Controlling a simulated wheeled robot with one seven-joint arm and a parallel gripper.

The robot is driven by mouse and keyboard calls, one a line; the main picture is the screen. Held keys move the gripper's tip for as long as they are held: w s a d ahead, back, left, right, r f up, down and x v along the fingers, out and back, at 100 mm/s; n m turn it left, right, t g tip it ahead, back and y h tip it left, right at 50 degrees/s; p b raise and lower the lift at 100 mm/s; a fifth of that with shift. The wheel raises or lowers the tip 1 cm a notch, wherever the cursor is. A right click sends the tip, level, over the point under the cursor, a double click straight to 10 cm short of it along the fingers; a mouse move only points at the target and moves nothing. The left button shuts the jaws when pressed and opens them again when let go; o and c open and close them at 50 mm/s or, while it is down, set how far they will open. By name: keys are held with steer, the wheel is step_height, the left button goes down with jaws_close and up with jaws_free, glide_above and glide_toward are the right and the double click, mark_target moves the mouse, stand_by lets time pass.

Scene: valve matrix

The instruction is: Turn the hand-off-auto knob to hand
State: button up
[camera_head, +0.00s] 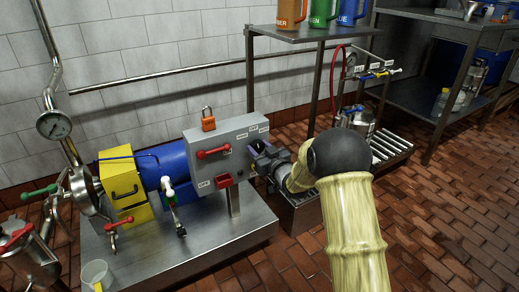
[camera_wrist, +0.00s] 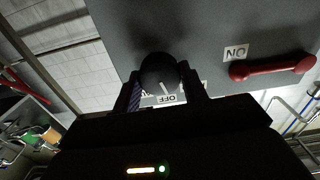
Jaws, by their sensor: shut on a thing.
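The grey control panel (camera_head: 237,137) stands on a post above the steel skid. The hand-off-auto knob is the round black knob (camera_wrist: 160,70) on the panel face in the wrist view. Its short white pointer mark aims close to the OFF label (camera_wrist: 169,99), which appears upside down. Other labels beside it are mostly covered. My gripper (camera_head: 259,151) reaches the panel's right part from the right and hides most of the knob in the head view. In the wrist view my gripper (camera_wrist: 162,88) has one finger on each side of the knob, shut on it.
A red lever handle (camera_head: 214,152) sits left on the panel; it also shows beside an ON label in the wrist view (camera_wrist: 272,68). A shelf with mugs (camera_head: 322,12) stands behind.

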steer(key=n+b, duration=0.1)
steer(key=n, duration=0.6)
steer(key=shift+a+f, duration=0.1)
stand_by(0.5)
steer(key=o, duration=1)
steer(key=shift+c, duration=0.2)
steer(key=shift+s, duration=0.1)
steer(key=shift+s+d+p, duration=0.3)
steer(key=shift+s+d, duration=0.05)
steer(key=p+v, duration=0.5)
steer(key=v, duration=1.1)
steer(key=shift+s, duration=0.2)
steer(key=shift+d, duration=0.1)
